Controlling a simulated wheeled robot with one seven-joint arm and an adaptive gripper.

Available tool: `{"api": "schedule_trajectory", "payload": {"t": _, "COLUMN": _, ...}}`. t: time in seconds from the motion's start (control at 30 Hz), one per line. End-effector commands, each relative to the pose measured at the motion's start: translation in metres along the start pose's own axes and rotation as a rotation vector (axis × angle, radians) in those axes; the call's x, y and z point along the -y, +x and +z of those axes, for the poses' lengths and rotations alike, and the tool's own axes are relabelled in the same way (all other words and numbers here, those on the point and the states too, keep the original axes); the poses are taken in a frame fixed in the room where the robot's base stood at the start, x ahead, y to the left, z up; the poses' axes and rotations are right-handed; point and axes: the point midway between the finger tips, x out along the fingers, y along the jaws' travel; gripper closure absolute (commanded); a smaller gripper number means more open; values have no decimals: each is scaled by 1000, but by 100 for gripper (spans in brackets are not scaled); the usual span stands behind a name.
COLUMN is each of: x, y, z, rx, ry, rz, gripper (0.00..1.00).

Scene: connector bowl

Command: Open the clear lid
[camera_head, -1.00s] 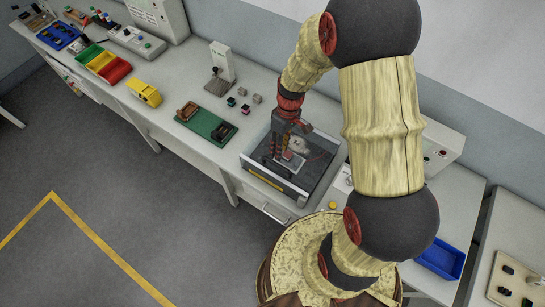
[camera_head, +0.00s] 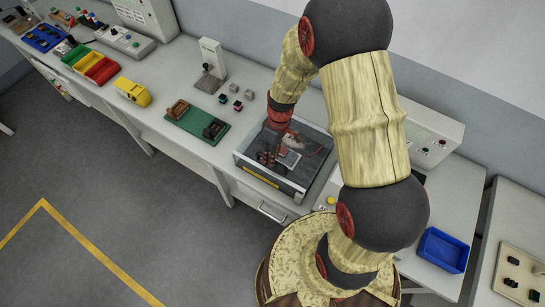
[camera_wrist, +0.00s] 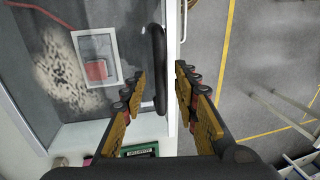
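The clear lid (camera_head: 314,146) covers a grey box on the bench and looks shut. In the wrist view the lid's see-through panel (camera_wrist: 95,105) fills the left side, with a black bar handle (camera_wrist: 160,65) along its edge. My gripper (camera_head: 268,156) is at the front part of the box, pointing down. In the wrist view my gripper (camera_wrist: 161,78) is open, with one finger on each side of the handle and the box's pale front edge. I cannot tell whether either finger touches the handle.
Inside the box a red block (camera_wrist: 96,70) shows by a pale frame. A green board (camera_head: 190,122) with dark parts and several small blocks lie left of the box. A grey control unit (camera_head: 430,135) stands at right, with a blue tray (camera_head: 443,250) nearer. Floor in front is clear.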

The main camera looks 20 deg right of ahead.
Motion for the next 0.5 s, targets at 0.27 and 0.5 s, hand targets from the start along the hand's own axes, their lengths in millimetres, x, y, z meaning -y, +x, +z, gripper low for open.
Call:
{"api": "schedule_trajectory", "payload": {"t": 0.27, "x": 0, "y": -1, "z": 0, "rx": 0, "ry": 0, "rz": 0, "gripper": 77}}
{"api": "schedule_trajectory", "payload": {"t": 0.5, "x": 0, "y": -1, "z": 0, "rx": 0, "ry": 0, "rz": 0, "gripper": 91}}
